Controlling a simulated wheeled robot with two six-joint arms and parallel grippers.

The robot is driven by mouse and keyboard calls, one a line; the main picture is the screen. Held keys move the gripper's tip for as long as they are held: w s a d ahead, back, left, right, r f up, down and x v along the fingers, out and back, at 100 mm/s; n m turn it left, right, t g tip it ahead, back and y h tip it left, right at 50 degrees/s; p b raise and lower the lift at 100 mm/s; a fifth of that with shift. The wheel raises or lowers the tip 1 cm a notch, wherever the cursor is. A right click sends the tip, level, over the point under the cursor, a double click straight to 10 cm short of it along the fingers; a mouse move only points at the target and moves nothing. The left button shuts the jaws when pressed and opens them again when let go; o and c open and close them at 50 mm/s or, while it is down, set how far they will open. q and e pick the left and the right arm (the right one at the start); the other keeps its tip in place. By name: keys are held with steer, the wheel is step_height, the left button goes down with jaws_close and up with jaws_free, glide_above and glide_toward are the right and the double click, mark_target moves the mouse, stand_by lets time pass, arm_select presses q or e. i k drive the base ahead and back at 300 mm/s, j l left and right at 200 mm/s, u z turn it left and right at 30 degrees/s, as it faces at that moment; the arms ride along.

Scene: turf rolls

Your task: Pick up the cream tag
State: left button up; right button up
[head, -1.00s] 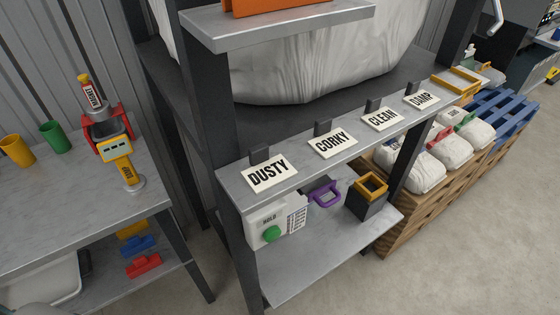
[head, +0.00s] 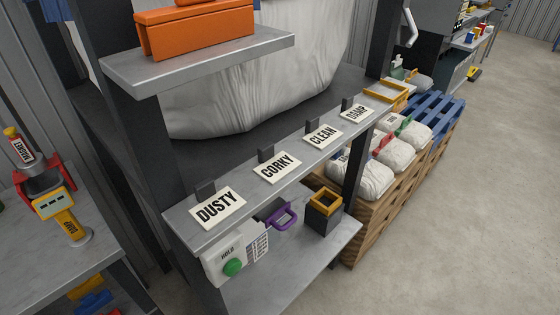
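No tag can be told as the cream one for sure. Several off-white cards with black letters stand in a row on the grey shelf edge (head: 243,203): DUSTY (head: 218,208), CORKY (head: 277,167), CLEAN (head: 322,135) and DAMP (head: 357,113). Each leans by a small dark block. A white box (head: 236,252) marked HOLD, with a green button and a printed sheet, hangs below DUSTY. Neither of my grippers is in view.
Below the cards are a purple handle (head: 284,217) and a dark bin with a yellow rim (head: 323,211). An orange case (head: 195,32) sits on the upper shelf. White sacks (head: 362,178) lie on wooden pallets at right. The floor (head: 475,200) at right is clear.

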mark_target(214, 208)
steer(key=k+j, duration=0.15)
steer(key=k, duration=0.35)
steer(key=k+j, duration=0.2)
steer(key=k, duration=0.3)
steer(key=k+j, duration=0.15)
steer(key=k, duration=0.35)
